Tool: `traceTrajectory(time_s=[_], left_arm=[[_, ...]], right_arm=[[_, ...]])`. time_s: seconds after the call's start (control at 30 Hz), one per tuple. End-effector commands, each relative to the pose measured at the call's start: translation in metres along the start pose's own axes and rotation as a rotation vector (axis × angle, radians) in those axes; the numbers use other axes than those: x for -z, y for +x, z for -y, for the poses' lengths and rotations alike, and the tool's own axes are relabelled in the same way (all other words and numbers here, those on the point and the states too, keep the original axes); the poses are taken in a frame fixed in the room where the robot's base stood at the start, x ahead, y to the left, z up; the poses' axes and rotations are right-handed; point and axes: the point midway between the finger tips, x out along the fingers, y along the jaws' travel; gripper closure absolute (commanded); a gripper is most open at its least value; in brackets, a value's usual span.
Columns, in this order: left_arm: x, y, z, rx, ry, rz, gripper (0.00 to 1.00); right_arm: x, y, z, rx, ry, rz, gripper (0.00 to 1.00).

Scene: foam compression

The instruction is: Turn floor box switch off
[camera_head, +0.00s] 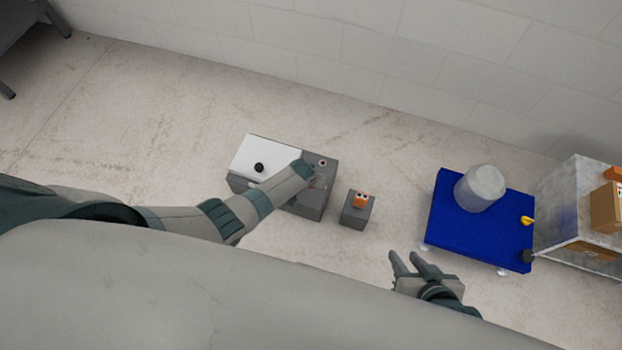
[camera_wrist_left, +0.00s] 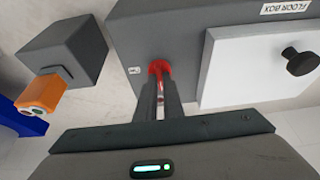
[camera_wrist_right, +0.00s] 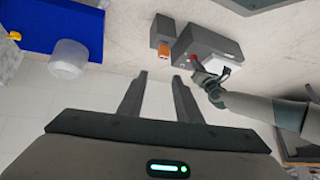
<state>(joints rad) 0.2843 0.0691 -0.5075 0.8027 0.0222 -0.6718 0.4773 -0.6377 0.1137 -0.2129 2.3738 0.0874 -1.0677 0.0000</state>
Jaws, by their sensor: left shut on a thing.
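The floor box (camera_head: 312,207) is a grey box with a white lid (camera_head: 262,155) and a black knob, standing on the floor. A red switch (camera_wrist_left: 159,68) sits on that grey face beside the lid. My left gripper (camera_wrist_left: 160,92) is shut on the red switch, its fingertips covering part of it, so the switch position is unclear. My right gripper (camera_head: 403,258) is open and empty, apart from the box; its two fingers also show in the right wrist view (camera_wrist_right: 160,78).
A small grey box (camera_head: 355,215) with an orange part (camera_head: 361,200) stands right of the floor box. A blue platform (camera_head: 450,225) bears a pale cylinder (camera_head: 481,188). A grey metal unit (camera_head: 570,190) with brown boxes stands far right.

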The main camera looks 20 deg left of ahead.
Motion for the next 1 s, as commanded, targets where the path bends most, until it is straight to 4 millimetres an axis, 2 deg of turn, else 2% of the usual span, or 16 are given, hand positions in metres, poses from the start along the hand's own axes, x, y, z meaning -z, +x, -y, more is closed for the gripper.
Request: traceTrajectory(time_s=[0.13,0.17,0.2,0.23,0.67,0.77,1.0], left_arm=[[0.001,0.0,-0.001,-0.001,-0.002,-0.002,1.0],[0.001,0.0,-0.001,-0.001,-0.002,-0.002,0.85],[0.001,0.0,-0.001,-0.001,-0.002,-0.002,0.76],[0.001,0.0,-0.001,-0.001,-0.001,-0.002,0.74],[0.001,-0.005,0.0,-0.001,0.0,-0.001,0.74],[0.001,-0.011,0.0,-0.001,0.0,0.0,0.74],[0.002,-0.042,0.0,-0.002,0.001,-0.002,0.74]], right_arm=[[0.0,0.0,0.0,0.0,0.0,0.0,0.69],[0.0,0.0,0.0,0.0,0.0,0.0,0.69],[0.0,0.0,0.0,0.0,0.0,-0.001,0.69],[0.0,0.0,0.0,0.0,0.0,-0.001,0.69],[0.0,-0.002,-0.001,-0.003,-0.001,0.008,0.69],[-0.002,-0.005,-0.003,-0.011,-0.002,0.029,0.69],[-0.015,-0.013,-0.025,-0.067,-0.005,0.155,0.69]])
